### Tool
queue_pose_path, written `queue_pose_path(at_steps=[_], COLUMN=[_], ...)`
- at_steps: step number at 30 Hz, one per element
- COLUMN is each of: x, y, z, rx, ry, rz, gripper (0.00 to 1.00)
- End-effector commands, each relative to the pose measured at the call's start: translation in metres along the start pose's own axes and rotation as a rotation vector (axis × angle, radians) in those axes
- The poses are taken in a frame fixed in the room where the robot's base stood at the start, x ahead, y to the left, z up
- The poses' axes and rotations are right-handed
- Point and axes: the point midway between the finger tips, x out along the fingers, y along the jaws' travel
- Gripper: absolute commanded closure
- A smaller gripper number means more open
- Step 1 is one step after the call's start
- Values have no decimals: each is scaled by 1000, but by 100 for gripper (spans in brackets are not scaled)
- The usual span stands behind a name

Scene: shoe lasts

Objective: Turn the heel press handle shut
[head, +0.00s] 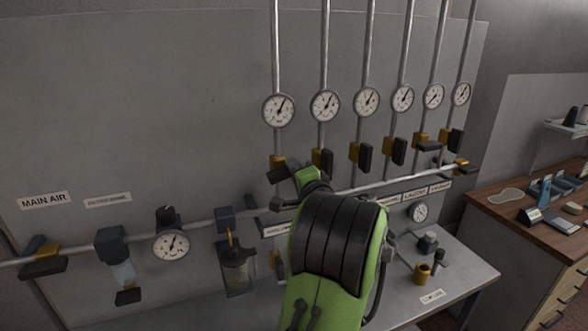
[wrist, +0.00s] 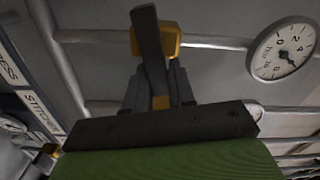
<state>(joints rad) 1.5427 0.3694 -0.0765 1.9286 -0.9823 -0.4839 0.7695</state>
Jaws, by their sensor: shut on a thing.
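In the wrist view, my gripper (wrist: 157,82) is shut on a dark flat valve handle (wrist: 148,38) with a yellow valve body (wrist: 171,41) behind it. The handle lies roughly across its pipe (wrist: 215,42) in this view. In the head view, my green and black arm reaches the left part of the valve row and hides my fingertips and some labels.
Several vertical pipes with gauges (head: 366,101) and yellow valves with dark handles (head: 360,153) stand closely to the right. The main air line with a regulator gauge (head: 171,245) runs at left. A bench (head: 452,284) juts out below; a wooden counter (head: 520,232) stands at right.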

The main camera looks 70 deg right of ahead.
Motion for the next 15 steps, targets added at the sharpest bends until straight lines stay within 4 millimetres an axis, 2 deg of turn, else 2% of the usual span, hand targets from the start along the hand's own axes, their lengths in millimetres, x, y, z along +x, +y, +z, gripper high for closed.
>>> queue_pose_path(at_steps=[6,15], x=[0,0], y=[5,7], z=[1,1], rx=[137,233], ry=[-2,0], rz=[4,3], gripper=[100,100])
